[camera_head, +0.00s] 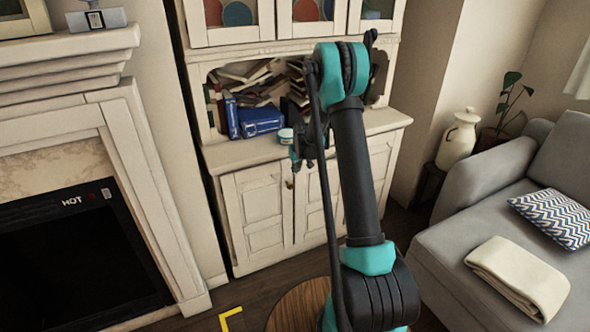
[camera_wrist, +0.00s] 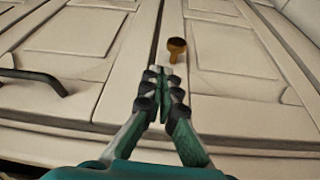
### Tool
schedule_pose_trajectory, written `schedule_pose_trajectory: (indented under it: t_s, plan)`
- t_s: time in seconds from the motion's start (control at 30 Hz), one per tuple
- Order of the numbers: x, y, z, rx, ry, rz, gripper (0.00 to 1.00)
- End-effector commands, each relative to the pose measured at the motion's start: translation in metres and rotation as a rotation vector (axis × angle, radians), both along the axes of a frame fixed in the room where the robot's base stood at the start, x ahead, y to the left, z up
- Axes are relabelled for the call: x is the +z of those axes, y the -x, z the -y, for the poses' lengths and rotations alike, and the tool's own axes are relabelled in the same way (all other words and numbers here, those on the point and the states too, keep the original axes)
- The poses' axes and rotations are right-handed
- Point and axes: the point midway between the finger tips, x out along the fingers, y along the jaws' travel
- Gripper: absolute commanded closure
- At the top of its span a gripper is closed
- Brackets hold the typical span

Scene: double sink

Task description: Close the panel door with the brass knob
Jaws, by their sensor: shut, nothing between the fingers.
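The brass knob (camera_wrist: 176,48) stands out from a pale panel door beside a dark vertical seam in the wrist view. In the head view the knob (camera_head: 290,184) is a small brown spot near the seam between the white lower cabinet doors. The door panel (camera_head: 262,212) to the left of that seam looks flush or nearly so; I cannot tell whether a small gap is left. My gripper (camera_wrist: 157,73) is shut and empty, its fingertips together just below the knob in the picture, apart from it. In the head view my gripper (camera_head: 302,164) hangs before the cabinet.
A dark curved bar (camera_wrist: 32,78) shows at the left in the wrist view. The cabinet counter (camera_head: 235,152) holds blue books (camera_head: 261,121) and a small jar (camera_head: 286,136). A fireplace (camera_head: 75,250) stands left, a grey sofa (camera_head: 445,240) right. Some dark floor is clear before the cabinet.

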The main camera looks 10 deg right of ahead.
Motion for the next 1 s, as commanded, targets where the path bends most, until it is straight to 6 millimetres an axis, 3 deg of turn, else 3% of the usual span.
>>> schedule_pose_trajectory:
  t_s: [0.5,0.77,0.87,1.0]
  plan:
    - [0.074,0.031,0.01,0.0,0.001,-0.003,1.0]
    - [0.093,0.039,0.012,-0.001,0.0,-0.003,1.0]
    - [0.1,0.051,0.013,-0.005,0.001,-0.003,1.0]
    - [0.118,0.089,0.016,-0.026,0.001,-0.004,1.0]
